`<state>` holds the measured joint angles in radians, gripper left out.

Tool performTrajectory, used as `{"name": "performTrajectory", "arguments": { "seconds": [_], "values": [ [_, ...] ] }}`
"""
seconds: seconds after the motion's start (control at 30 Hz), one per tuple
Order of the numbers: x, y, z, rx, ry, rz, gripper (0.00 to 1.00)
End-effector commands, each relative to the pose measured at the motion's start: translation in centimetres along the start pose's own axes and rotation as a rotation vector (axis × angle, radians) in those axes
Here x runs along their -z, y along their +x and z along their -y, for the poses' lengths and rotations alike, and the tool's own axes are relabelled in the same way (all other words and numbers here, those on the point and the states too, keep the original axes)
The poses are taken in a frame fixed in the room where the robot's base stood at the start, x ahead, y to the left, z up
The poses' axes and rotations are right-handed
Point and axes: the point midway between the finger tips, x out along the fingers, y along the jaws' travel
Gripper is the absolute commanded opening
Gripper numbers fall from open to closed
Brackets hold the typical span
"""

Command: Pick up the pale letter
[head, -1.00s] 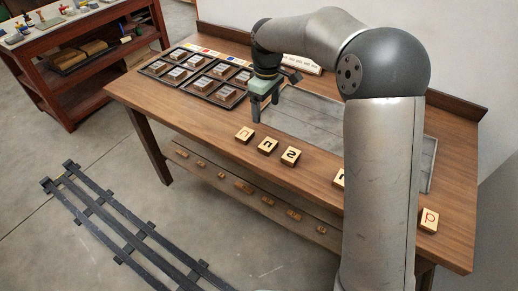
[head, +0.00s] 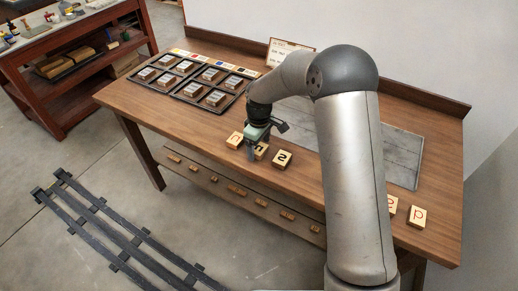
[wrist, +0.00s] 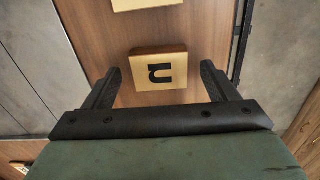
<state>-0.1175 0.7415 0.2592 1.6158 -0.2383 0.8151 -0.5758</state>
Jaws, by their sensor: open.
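Several light wooden letter blocks lie in a row along the front of the bench. The leftmost block (head: 235,139) bears a thin orange-red letter. The second block (head: 262,150) bears a black letter, and the third block (head: 282,158) also bears a black letter. My gripper (head: 253,150) is open above the second block and partly hides it. In the wrist view the black-lettered block (wrist: 159,69) lies between and beyond my open fingers, not gripped. Part of another block shows at the top edge, its letter out of view. No clearly pale letter can be made out.
Two blocks with reddish letters (head: 417,216) lie at the right, beyond my arm. Dark trays (head: 190,92) of small blocks stand at the back left. A grey slab (head: 405,150) lies behind the row, partly hidden by my arm. The bench front edge is close.

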Motion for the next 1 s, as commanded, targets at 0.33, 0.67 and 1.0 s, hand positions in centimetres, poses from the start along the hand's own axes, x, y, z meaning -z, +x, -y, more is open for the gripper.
{"name": "performTrajectory", "arguments": {
  "seconds": [0.33, 0.67, 1.0],
  "values": [
    [0.0, 0.4, 0.0, -0.001, 0.000, -0.001, 0.61],
    [0.0, 0.3, 0.0, -0.001, 0.000, -0.001, 0.32],
    [0.1, -1.8, -0.1, -0.004, 0.001, -0.002, 0.32]
  ]
}}
